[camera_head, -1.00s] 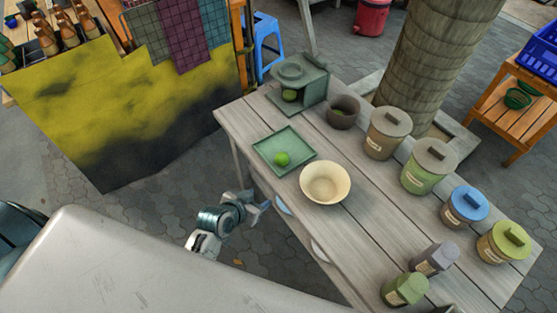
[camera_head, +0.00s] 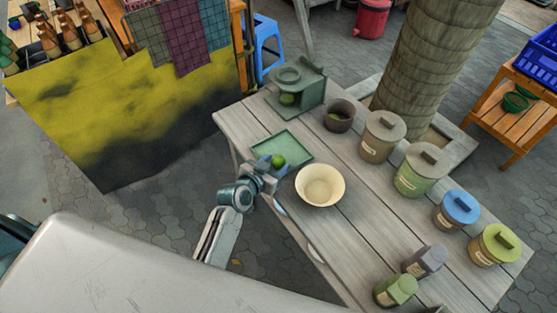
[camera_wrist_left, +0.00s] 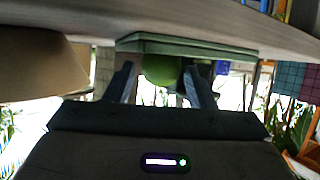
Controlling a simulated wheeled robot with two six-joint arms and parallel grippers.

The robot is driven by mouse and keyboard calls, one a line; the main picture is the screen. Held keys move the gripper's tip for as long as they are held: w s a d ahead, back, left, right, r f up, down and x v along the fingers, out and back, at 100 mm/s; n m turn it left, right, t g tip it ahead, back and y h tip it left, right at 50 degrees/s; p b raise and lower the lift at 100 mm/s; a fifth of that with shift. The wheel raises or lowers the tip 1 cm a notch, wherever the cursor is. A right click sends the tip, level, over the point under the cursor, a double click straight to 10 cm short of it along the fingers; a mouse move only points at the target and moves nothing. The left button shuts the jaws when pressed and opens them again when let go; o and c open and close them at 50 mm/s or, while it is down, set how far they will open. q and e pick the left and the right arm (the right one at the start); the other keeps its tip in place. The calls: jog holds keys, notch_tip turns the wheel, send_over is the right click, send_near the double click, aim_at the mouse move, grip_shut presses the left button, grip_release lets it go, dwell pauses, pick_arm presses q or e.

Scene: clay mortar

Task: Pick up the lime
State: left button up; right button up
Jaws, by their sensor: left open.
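A green lime (camera_head: 278,161) lies on a square green tray (camera_head: 296,145) near the left edge of the wooden table. My left gripper (camera_head: 270,168) is at the tray's near edge, close to the lime. In the left wrist view, the lime (camera_wrist_left: 161,69) shows between the two open fingers (camera_wrist_left: 160,84), in front of the tray (camera_wrist_left: 190,45); whether they touch it cannot be told. My right gripper is not in view.
A cream bowl (camera_head: 320,186) stands close to the right of my left gripper, and it looms at the left in the wrist view (camera_wrist_left: 40,65). A green stand (camera_head: 297,84) holding another green fruit, a dark bowl (camera_head: 339,115) and several lidded jars (camera_head: 383,137) stand farther back and right.

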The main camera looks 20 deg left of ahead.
aim_at(275, 164)
pick_arm(q)
jog(key=x, duration=0.3)
jog(key=shift+w+f+p, duration=0.2)
jog(key=shift+p, duration=0.1)
jog(key=shift+s, duration=0.1)
jog(key=c, duration=0.6)
jog(key=shift+c, duration=0.7)
jog(key=shift+r, duration=0.1)
